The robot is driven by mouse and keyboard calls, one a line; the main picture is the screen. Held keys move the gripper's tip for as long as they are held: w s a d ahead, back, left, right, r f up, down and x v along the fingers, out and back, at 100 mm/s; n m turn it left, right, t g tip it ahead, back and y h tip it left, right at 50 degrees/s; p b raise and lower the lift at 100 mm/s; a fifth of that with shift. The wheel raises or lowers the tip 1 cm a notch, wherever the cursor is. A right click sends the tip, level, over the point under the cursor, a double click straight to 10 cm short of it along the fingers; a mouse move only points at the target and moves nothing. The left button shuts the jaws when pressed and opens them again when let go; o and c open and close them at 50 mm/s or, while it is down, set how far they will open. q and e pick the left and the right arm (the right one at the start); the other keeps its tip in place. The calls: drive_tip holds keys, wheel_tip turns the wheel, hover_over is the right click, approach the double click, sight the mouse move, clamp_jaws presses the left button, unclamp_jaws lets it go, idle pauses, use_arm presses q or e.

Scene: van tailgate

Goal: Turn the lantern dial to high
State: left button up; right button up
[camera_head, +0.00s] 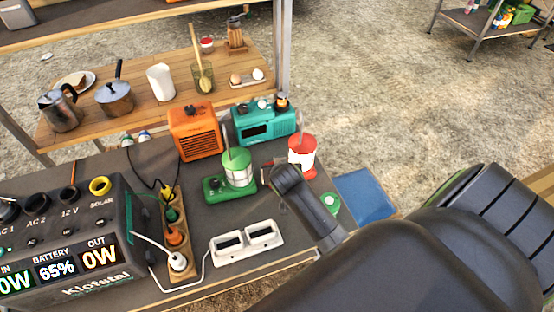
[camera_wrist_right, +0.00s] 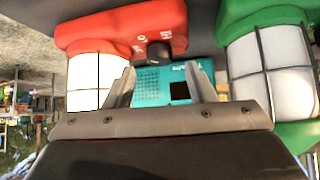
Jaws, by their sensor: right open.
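A black dial (camera_wrist_right: 158,53) sticks out from that base. My right gripper (camera_wrist_right: 168,75) is open and empty, its two fingertips either side of the dial in the picture; I see no contact. A green lantern (camera_head: 238,168) stands left of my right gripper (camera_head: 277,180). My left gripper is out of view.
A white double device (camera_head: 246,242) lies in front. A power station (camera_head: 65,235) with a socket strip (camera_head: 173,227) is at left. A blue box (camera_head: 364,195) is at right.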

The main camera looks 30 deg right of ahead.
drive_tip(key=shift+x, duration=1.65)
drive_tip(key=c, duration=1)
drive_tip(key=m+h, duration=0.1)
drive_tip(key=m+g+h, duration=0.1)
drive_tip(key=m, duration=0.1)
drive_tip(key=shift+w+a+f, duration=0.1)
drive_tip(key=shift+w+a, duration=0.05)
drive_tip(key=shift+a, duration=0.05)
drive_tip(key=shift+m+g+h+b, duration=0.3)
drive_tip(key=shift+m+g+b, duration=0.15)
drive_tip(key=shift+m, duration=0.25)
drive_tip(key=o, duration=1)
